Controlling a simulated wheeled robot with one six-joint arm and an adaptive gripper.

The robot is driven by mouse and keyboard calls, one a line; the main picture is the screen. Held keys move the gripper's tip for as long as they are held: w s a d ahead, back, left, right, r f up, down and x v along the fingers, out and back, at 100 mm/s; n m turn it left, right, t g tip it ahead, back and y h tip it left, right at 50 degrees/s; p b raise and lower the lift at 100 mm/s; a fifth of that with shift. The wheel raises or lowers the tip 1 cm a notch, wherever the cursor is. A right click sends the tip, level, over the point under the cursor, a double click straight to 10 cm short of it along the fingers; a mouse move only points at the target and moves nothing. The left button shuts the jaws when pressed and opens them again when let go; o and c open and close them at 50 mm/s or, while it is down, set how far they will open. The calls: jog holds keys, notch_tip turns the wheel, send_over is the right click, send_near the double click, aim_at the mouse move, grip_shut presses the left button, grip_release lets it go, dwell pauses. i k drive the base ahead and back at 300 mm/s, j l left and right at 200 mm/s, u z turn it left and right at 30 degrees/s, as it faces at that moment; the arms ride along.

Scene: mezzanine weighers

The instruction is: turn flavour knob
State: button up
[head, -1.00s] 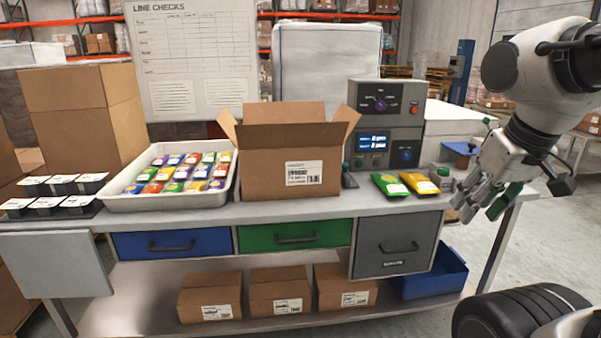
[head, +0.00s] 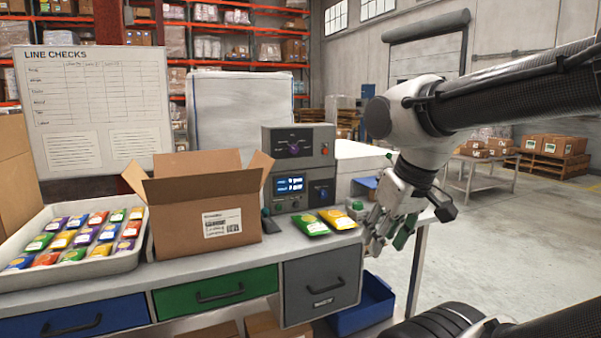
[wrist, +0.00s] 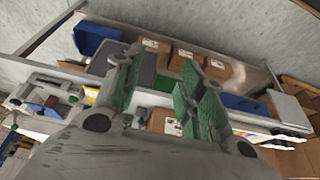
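The flavour knob (head: 294,149) is a purple dial on the upper front panel of a grey control box (head: 318,160) at the back of the bench. Below it the box has a lit blue display (head: 290,185) and a dark blue knob (head: 321,193). My gripper (head: 378,244) hangs at the bench's right end, right of and in front of the box, apart from it. In the wrist view its green-padded fingers (wrist: 158,92) are spread apart with nothing held between them. The knob does not show clearly in the wrist view.
An open cardboard box (head: 180,217) stands left of the control box. A green packet (head: 309,224) and a yellow packet (head: 338,219) lie in front of it. A white tray (head: 105,268) of packets is at left. A blue bin (head: 368,305) sits below.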

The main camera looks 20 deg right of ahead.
aim_at(294, 149)
jog(key=i+j+z, duration=0.1)
jog(key=i+z, duration=0.2)
jog(key=i, duration=0.25)
jog(key=i+j+z, duration=0.3)
jog(key=i, duration=0.2)
